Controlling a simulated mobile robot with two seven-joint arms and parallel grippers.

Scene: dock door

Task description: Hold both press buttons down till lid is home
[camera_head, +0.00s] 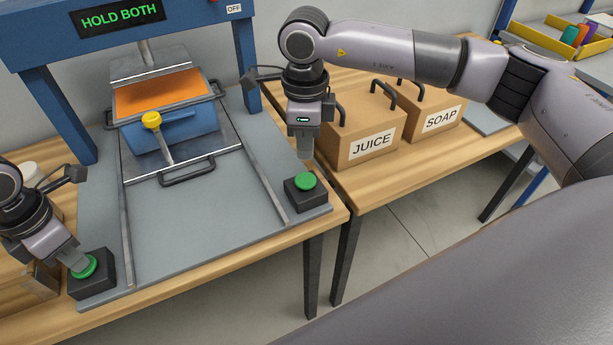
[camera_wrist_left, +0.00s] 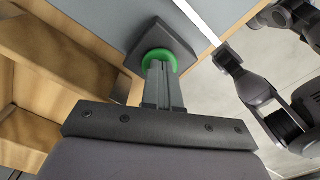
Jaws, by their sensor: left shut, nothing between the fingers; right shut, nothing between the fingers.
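The press (camera_head: 20,45) is a blue frame with a green "HOLD BOTH" display (camera_head: 121,17). Under its ram, a blue crate (camera_head: 175,132) with an orange top (camera_head: 160,92) sits in a grey carrier; I cannot tell how the lid is seated. The left green button (camera_head: 84,266) is on a black box, also in the left wrist view (camera_wrist_left: 159,55). My left gripper (camera_head: 79,265) is shut, its tips at that button, seemingly touching. Whether it is pressed down, I cannot tell. My right gripper (camera_head: 304,154) is shut and empty, just above the right green button (camera_head: 305,180), apart from it.
A yellow knob (camera_head: 151,120) on a grey lever stands before the crate. An "OFF" tag (camera_head: 234,8) is on the frame. Boxes marked JUICE (camera_head: 371,145) and SOAP (camera_head: 438,120) stand on the right table. The grey base plate (camera_head: 200,215) between the buttons is clear.

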